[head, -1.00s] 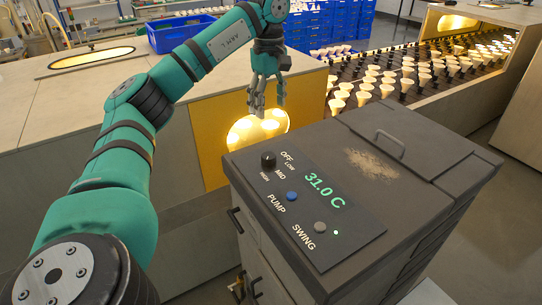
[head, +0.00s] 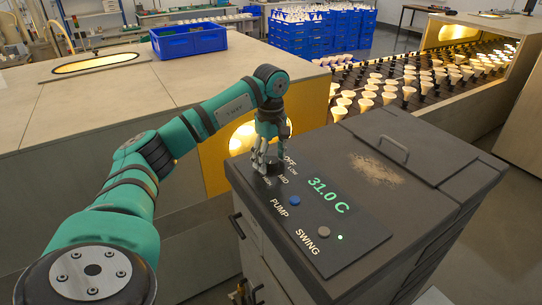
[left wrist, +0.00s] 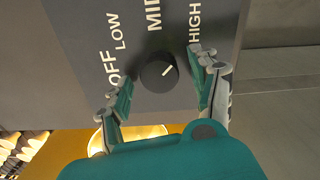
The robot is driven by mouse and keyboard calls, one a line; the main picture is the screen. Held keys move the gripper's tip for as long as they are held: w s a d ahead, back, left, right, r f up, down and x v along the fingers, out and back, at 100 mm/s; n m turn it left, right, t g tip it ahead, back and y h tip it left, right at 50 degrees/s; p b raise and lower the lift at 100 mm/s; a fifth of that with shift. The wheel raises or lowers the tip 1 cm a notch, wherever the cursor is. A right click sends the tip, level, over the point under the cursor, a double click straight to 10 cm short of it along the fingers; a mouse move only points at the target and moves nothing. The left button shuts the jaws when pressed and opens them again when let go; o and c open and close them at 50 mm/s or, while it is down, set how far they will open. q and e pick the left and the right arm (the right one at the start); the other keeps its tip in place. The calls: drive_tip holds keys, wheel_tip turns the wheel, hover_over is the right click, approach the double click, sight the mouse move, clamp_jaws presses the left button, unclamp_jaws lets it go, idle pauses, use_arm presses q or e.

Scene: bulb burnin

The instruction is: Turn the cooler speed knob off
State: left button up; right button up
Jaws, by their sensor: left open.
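The cooler (head: 395,190) is a dark grey box with a control panel (head: 345,245) on top. Its speed knob (left wrist: 158,74) is round and black, with labels OFF, LOW, MID and HIGH around it. In the left wrist view its white mark slants up and right, toward HIGH. My left gripper (head: 265,168) is over the knob, its open fingers on either side of it, pointing down. In the left wrist view one finger is near OFF and the other near HIGH; I cannot tell whether they touch the knob. In the head view the fingers partly hide the knob. My right gripper is not in view.
A handle (head: 393,147) stands up from the cooler lid. A conveyor (head: 425,85) with many bulbs runs behind.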

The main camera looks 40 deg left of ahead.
use_arm(q)
drive_tip(key=c, duration=1.2)
